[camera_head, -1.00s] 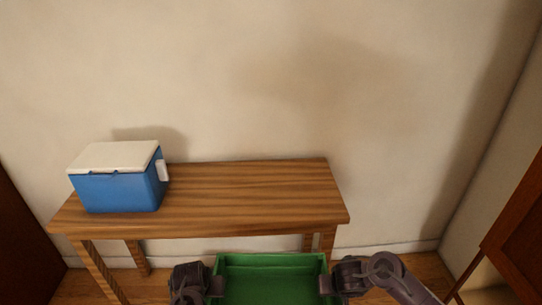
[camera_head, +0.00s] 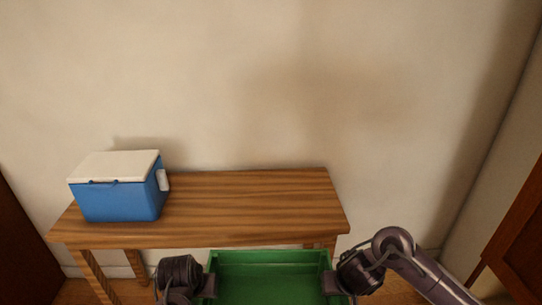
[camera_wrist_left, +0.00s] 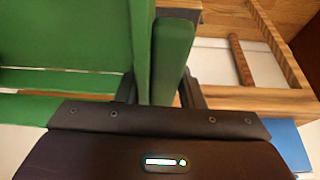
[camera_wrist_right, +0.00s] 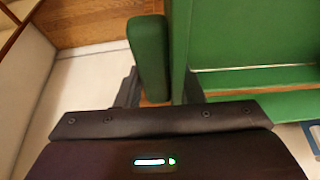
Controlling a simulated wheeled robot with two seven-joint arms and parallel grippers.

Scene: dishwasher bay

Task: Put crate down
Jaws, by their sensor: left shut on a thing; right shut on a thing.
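The green crate (camera_head: 268,262) is at the bottom of the head view, in front of the wooden table. Its visible inside looks empty; its near part is cut off by the picture edge. My left gripper (camera_head: 210,286) is shut on its left side wall, and my right gripper (camera_head: 334,284) is shut on its right side wall. The left wrist view shows the crate wall (camera_wrist_left: 172,60) between the fingers. The right wrist view shows the opposite wall (camera_wrist_right: 149,50) between the fingers. The wooden table (camera_head: 250,208) stands beyond the crate, against the wall.
A blue cooler (camera_head: 120,203) with a white lid stands on the table's left end. The middle and right of the tabletop are clear. A brown wooden cabinet (camera_head: 520,235) is at the right edge, and a dark brown panel (camera_head: 15,250) at the left edge.

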